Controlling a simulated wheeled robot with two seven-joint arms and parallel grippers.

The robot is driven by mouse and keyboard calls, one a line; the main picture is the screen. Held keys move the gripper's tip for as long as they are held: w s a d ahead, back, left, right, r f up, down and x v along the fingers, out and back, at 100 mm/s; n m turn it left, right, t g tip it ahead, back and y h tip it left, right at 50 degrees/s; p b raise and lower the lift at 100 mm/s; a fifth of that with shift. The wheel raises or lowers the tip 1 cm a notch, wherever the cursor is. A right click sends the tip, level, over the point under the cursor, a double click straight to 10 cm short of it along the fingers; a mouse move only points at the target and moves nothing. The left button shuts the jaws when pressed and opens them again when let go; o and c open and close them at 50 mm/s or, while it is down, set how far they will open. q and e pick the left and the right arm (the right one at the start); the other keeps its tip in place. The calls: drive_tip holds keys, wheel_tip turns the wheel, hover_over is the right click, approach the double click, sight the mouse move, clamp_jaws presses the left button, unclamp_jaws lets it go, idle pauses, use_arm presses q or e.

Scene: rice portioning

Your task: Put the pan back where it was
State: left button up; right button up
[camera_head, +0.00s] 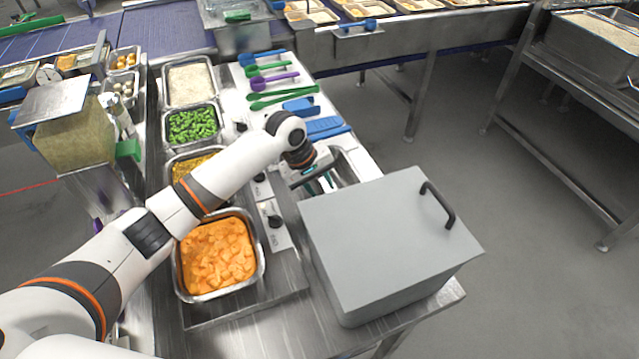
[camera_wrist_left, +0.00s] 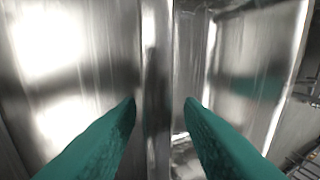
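A shiny metal pan (camera_head: 352,172) sits at the right side of the worktable, just behind a grey box, which hides part of it. My left gripper (camera_head: 325,180) reaches down at this pan from the left, partly hidden by its own wrist. In the left wrist view, its two teal fingers (camera_wrist_left: 160,102) stand on either side of an upright metal wall (camera_wrist_left: 155,60). Narrow gaps show between the fingertips and the wall, so the gripper looks open around it. My right gripper is not in view.
The grey box (camera_head: 390,235) with a black handle (camera_head: 438,205) stands close in front of the gripper. Pans of orange food (camera_head: 217,255), green vegetables (camera_head: 193,125) and rice (camera_head: 190,85) line the left. Coloured utensils (camera_head: 285,95) lie behind. Open floor lies to the right.

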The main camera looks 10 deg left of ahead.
use_arm(q)
drive_tip(key=shift+r, duration=0.15)
drive_tip(key=v, duration=1.2)
drive_tip(key=shift+b, duration=0.3)
